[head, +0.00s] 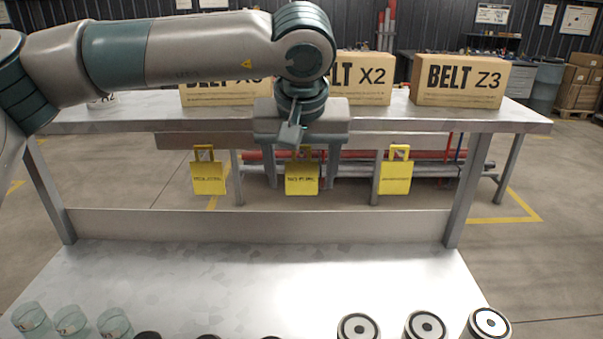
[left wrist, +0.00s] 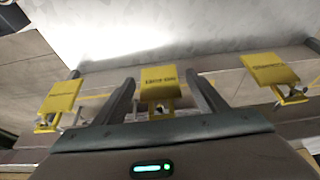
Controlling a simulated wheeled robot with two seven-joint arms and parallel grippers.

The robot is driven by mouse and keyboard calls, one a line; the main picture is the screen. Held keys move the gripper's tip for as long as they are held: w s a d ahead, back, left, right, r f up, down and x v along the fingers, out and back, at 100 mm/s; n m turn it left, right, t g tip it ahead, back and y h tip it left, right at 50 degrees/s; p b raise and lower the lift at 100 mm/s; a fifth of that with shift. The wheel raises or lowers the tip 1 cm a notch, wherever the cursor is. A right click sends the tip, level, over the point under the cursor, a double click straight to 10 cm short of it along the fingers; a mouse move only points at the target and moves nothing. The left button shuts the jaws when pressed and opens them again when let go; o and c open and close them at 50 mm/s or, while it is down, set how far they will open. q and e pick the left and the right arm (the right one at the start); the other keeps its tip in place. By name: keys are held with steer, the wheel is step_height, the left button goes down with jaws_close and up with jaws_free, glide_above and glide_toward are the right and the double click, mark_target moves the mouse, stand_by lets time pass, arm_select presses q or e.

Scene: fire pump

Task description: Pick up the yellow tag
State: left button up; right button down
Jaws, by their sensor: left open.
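Three yellow tags hang in a row below the front edge of the raised shelf: a left tag (head: 209,178), a middle tag (head: 302,178) and a right tag (head: 396,177). Each bears dark lettering too small to read surely. My left gripper (head: 303,184) points down at the middle tag, open, with one finger on each side of it. In the left wrist view the middle tag (left wrist: 160,82) shows between the two spread fingers (left wrist: 163,92), apart from both. The left tag (left wrist: 62,97) and right tag (left wrist: 268,69) lie outside them. My right gripper is not in view.
Cardboard boxes, including BELT X2 (head: 363,80) and BELT Z3 (head: 459,82), stand on the raised shelf (head: 420,119). Glass jars (head: 72,321) and round white-rimmed parts (head: 425,326) line the near edge of the lower metal table (head: 270,285). Its middle is clear.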

arm_select(q)
steer(key=c, duration=1.1)
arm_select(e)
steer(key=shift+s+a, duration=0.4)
arm_select(q)
steer(key=shift+r, duration=0.2)
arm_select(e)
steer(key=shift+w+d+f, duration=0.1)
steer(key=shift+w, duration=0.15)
